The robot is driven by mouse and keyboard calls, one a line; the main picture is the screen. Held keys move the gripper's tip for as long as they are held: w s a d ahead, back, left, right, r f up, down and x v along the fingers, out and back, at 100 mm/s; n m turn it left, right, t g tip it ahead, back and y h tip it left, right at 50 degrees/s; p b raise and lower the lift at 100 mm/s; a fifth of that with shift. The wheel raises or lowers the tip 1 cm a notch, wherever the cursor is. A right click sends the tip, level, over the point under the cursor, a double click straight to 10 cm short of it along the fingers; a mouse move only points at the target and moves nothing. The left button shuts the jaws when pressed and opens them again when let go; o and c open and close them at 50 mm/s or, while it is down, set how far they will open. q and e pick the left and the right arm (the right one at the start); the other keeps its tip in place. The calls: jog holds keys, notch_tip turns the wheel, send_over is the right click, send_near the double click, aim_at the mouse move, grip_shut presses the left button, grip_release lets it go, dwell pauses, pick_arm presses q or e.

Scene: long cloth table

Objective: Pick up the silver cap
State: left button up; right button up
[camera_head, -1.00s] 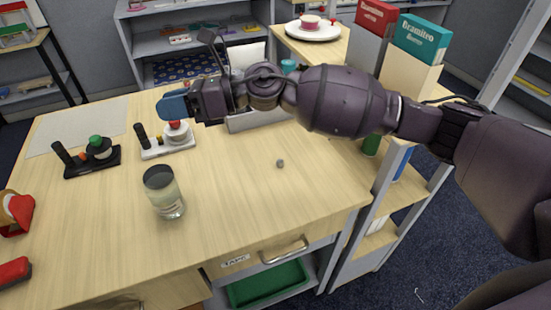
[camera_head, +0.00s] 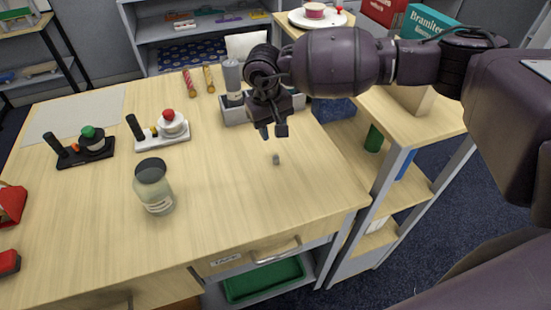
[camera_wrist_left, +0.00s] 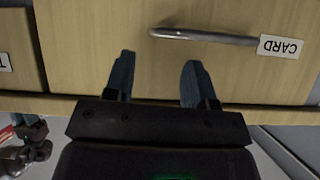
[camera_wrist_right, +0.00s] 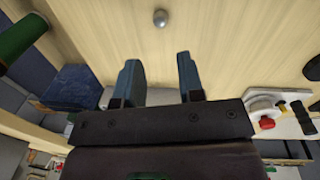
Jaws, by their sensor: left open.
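The silver cap (camera_head: 276,159) is a small grey piece lying alone on the wooden table. It also shows in the right wrist view (camera_wrist_right: 160,18), beyond the fingertips. My right gripper (camera_head: 272,131) points down above the table, just behind the cap and apart from it. In the right wrist view its two blue-grey fingers (camera_wrist_right: 157,75) stand apart with nothing between them. My left gripper (camera_wrist_left: 155,72) shows only in the left wrist view, open and empty in front of a drawer front with a handle and a CARD label.
A glass jar (camera_head: 154,186) stands left of the cap. A grey tray (camera_head: 235,112) is behind the gripper. The table around the cap is clear.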

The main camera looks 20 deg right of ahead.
aim_at(275, 157)
jog(key=shift+w+d+f, duration=0.1)
jog(key=shift+d+f, duration=0.05)
jog(key=shift+f, duration=1.65)
jog(key=shift+w+d+f, duration=0.1)
jog(key=shift+d+f, duration=0.1)
jog(key=shift+f, duration=1.6)
jog(key=shift+d+f, duration=0.15)
jog(key=shift+f, duration=1.65)
grip_shut()
